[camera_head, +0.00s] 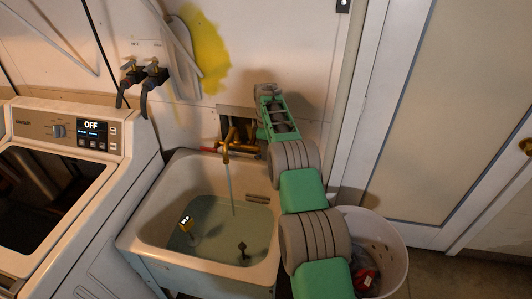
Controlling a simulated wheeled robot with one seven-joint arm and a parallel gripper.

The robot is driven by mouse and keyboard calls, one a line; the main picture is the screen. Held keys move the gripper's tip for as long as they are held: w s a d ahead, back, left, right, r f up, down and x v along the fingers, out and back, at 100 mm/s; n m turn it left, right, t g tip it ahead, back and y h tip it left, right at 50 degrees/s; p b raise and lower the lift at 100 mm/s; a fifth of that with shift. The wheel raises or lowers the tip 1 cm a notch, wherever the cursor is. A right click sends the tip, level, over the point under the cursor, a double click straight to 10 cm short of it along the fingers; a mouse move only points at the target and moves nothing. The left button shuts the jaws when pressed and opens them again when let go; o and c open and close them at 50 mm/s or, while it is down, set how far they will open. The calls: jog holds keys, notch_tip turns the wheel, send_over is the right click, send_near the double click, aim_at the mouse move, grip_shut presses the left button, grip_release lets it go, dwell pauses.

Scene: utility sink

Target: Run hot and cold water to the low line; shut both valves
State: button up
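The utility sink (156,243) holds a pool of greenish water (215,222). A brass faucet (229,146) on the wall above it lets a thin stream (230,185) fall into the basin. Red marks show near the faucet's left side; its right side is partly hidden behind my arm. My arm rises along the sink's right side, and its far end, with my gripper (270,97), is by the wall just right of the faucet. The fingers cannot be made out. I cannot make out a low line or the position of either valve.
A washer (75,140) reading OFF stands left. Two hose taps (143,72) are on the wall. A white bin (388,240) stands right, before a door (430,110).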

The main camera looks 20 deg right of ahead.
jog(key=shift+f, duration=1.05)
grip_shut()
